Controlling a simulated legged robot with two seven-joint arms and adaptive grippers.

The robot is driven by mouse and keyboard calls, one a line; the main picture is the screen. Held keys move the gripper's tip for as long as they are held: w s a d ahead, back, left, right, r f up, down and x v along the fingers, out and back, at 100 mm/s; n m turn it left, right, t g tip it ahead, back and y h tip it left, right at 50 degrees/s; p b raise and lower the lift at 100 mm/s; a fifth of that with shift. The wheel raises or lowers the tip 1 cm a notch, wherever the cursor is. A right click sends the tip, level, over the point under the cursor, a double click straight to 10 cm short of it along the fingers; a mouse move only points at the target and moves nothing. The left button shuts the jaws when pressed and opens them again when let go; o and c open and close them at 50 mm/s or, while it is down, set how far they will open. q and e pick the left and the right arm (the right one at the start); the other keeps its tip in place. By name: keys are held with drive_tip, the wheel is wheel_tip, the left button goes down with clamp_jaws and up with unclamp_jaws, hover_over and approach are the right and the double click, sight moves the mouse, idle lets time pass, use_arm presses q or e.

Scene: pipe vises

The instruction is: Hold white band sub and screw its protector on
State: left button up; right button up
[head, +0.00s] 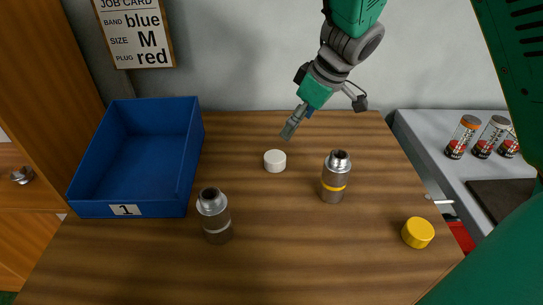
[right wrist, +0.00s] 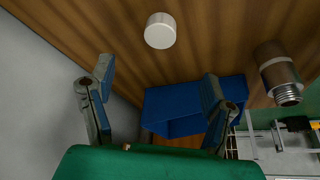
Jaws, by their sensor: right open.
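The white-banded sub (head: 216,222) stands upright on the table, left of centre, its threaded end up. It also shows in the right wrist view (right wrist: 280,74) at the right edge. A white protector (head: 275,161) lies on the table behind it and to its right, and in the right wrist view (right wrist: 160,31) it is at the top centre. My right gripper (head: 291,124) is open and empty, a little beyond and above the white protector; its spread fingers show in the right wrist view (right wrist: 158,80). My left gripper is not in view.
A yellow-banded sub (head: 333,178) stands right of the protector. A yellow protector (head: 418,232) lies near the right edge. A blue bin (head: 125,206) labelled 1 stands at the left. Several small bottles (head: 462,137) stand on a grey side surface. The front middle of the table is clear.

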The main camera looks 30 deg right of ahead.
sight(276, 156)
drive_tip(key=b+x, duration=0.3)
drive_tip(key=x, duration=0.5)
drive_tip(key=shift+w+f, duration=0.15)
drive_tip(key=shift+f, duration=0.25)
drive_tip(key=b+x, duration=0.3)
drive_tip(key=x, duration=0.2)
drive_tip(key=shift+w+f, duration=0.15)
drive_tip(key=shift+f, duration=0.05)
drive_tip(key=shift+r, duration=0.1)
drive_tip(key=c, duration=1.1)
